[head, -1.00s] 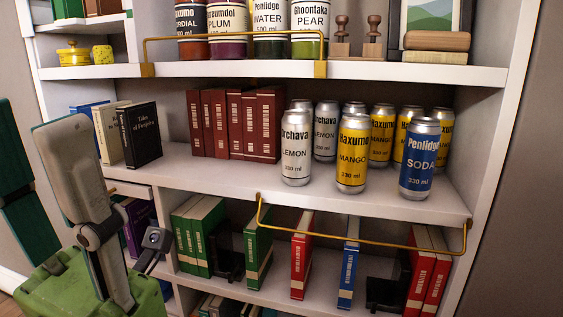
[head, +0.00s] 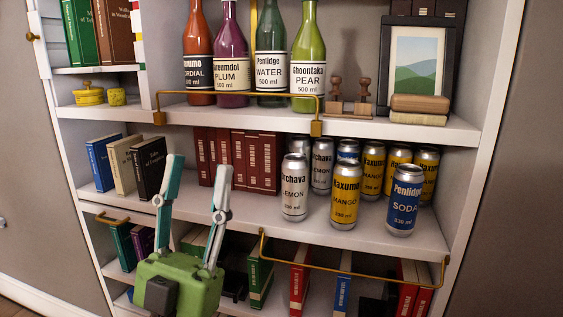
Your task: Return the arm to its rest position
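My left gripper (head: 198,178) shows at the lower left of the head view, in front of the bookcase. Its green body is at the bottom and its two teal-and-grey fingers point up. The fingers are spread wide apart with nothing between them. They overlap the view of the middle shelf (head: 265,212) near the dark red books. I cannot tell how far they are from the shelf edge. My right gripper is not in view.
The middle shelf holds books on the left, dark red books (head: 237,160) and several cans, with a silver lemon can (head: 294,188) and a blue soda can (head: 404,200) in front. Bottles stand above behind a brass rail (head: 240,95). Another brass rail (head: 350,268) fronts the lower shelf.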

